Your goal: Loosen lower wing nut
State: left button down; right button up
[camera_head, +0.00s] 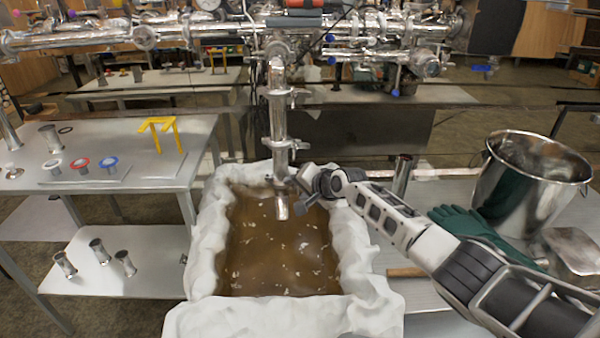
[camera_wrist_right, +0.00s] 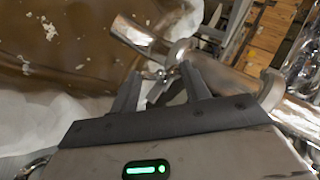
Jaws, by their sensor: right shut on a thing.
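A shiny vertical steel pipe (camera_head: 277,110) hangs down over a basin (camera_head: 205,235) of brown liquid. Clamps join its sections. The lower clamp (camera_head: 282,183) sits just above the open pipe end (camera_head: 282,208). My right gripper (camera_head: 302,184) reaches in from the right at this lower clamp. In the right wrist view, the two dark fingers (camera_wrist_right: 160,84) are shut on a small metal piece, the lower wing nut (camera_wrist_right: 154,75), beside the clamp ring (camera_wrist_right: 180,50). The fingers partly hide the nut. My left gripper is out of view.
White cloth-like lining covers the basin's rim. A large steel pot (camera_head: 520,190) and green gloves (camera_head: 470,222) lie right, near my arm. A left table (camera_head: 110,205) holds a yellow stand (camera_head: 160,132) and ring gaskets (camera_head: 80,164). Horizontal pipework (camera_head: 80,38) runs behind.

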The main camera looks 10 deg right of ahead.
jog(key=shift+a+r+h+p, duration=0.1)
jog(key=shift+r+h+p, duration=0.1)
jog(key=shift+h+p, duration=0.3)
jog(key=shift+g, duration=0.3)
jog(key=shift+f+n+p, duration=0.15)
jog(key=shift+n+p, duration=0.15)
jog(key=shift+p, duration=0.05)
jog(key=o, duration=1)
